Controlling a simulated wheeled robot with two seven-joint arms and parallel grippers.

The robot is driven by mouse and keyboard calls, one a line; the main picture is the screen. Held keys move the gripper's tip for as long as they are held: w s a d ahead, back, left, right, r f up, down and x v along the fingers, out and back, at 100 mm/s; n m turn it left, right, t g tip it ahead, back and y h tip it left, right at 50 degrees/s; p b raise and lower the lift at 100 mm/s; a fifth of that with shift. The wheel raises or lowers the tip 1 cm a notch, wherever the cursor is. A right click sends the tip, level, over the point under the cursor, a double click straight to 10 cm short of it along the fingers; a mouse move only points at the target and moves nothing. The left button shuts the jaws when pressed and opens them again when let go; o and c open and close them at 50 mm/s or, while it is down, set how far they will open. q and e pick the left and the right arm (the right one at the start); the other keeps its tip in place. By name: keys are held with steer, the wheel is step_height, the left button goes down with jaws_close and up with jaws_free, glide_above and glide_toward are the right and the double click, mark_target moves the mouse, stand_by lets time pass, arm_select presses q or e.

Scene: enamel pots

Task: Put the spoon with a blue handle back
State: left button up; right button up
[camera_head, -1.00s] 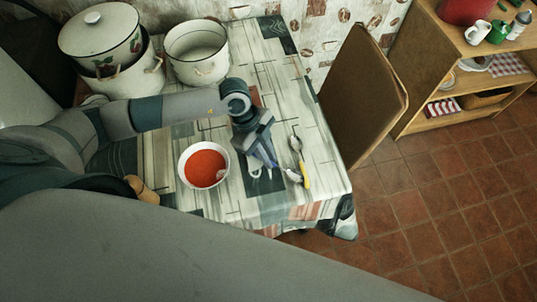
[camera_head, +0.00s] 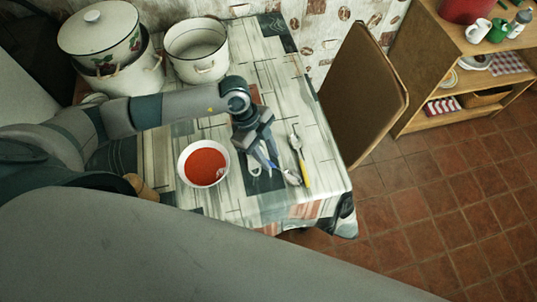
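My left gripper (camera_head: 263,163) points down over the right part of the table, to the right of the bowl of red soup. Its fingertips are at the blue handle of a spoon (camera_head: 273,164). The spoon's metal end (camera_head: 292,178) shows just right of the fingers. The gripper partly hides the handle, and I cannot tell whether the fingers are closed on it. My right gripper is not in view.
A spoon with a yellow handle (camera_head: 304,170) lies close on the right. A white bowl of red soup (camera_head: 204,163) stands to the left. Enamel pots (camera_head: 196,50) stand at the back. A chair (camera_head: 362,95) is at the table's right side.

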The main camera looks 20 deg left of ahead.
arm_select(q)
steer(key=b+v, duration=0.3)
steer(key=v, duration=0.9)
steer(key=shift+s+d+f, duration=0.1)
steer(key=shift+d, duration=0.05)
stand_by(0.5)
